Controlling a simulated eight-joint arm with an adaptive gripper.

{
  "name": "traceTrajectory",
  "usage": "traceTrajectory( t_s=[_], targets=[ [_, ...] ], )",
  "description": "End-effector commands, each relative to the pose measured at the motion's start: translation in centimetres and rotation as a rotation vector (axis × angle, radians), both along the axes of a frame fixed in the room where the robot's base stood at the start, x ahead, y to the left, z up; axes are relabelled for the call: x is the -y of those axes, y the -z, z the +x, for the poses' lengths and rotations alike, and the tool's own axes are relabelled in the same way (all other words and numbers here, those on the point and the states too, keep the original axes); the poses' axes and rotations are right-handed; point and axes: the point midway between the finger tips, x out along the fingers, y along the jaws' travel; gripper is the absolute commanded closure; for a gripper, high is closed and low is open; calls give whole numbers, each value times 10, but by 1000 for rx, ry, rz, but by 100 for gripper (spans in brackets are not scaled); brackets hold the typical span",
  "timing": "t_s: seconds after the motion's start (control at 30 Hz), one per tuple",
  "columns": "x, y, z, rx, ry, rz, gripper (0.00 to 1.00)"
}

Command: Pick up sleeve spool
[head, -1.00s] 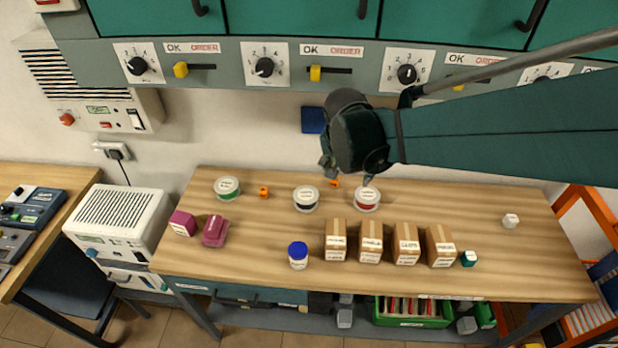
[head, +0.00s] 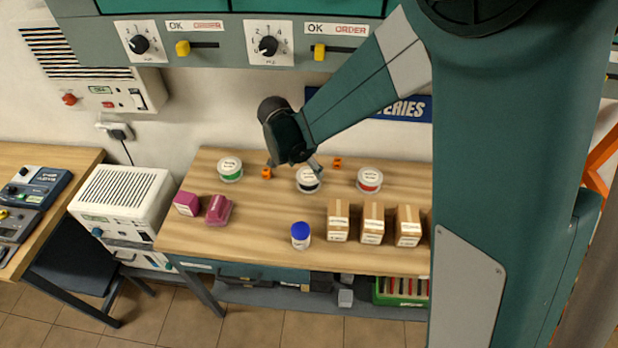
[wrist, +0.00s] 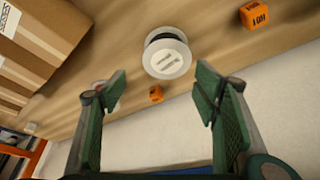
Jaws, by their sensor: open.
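Three white-topped spools stand along the back of the wooden table: a green-banded one (head: 230,169), a dark one (head: 309,180) and a red one (head: 370,180). Their labels are too small to read, so I cannot tell which is the sleeve spool. My gripper (head: 293,166) is over the back of the table, beside and partly in front of the dark spool. In the wrist view my gripper (wrist: 158,80) is open and empty, and the dark spool (wrist: 167,56) shows ahead, between the finger lines and apart from them. Another spool is mostly hidden behind the left finger.
Orange cubes (head: 267,174) (head: 337,162) stand either side of the dark spool. Several cardboard boxes (head: 372,223), a blue-capped jar (head: 300,235) and magenta items (head: 218,210) stand nearer the front. My arm hides the table's right part. Cabinets overhang the back wall.

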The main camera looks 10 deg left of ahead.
Motion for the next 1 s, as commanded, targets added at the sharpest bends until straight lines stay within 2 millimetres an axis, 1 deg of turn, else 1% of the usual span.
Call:
traceTrajectory(
  t_s=[0.03,0.1,0.27,0.67,1.0],
  targets=[
    [-6,5,1,1,5,-2,40],
    [-10,10,2,3,14,-5,40],
    [-14,16,2,3,25,-7,40],
    [-14,18,3,4,27,-7,40],
    [-9,37,9,4,27,-7,40]
  ],
)
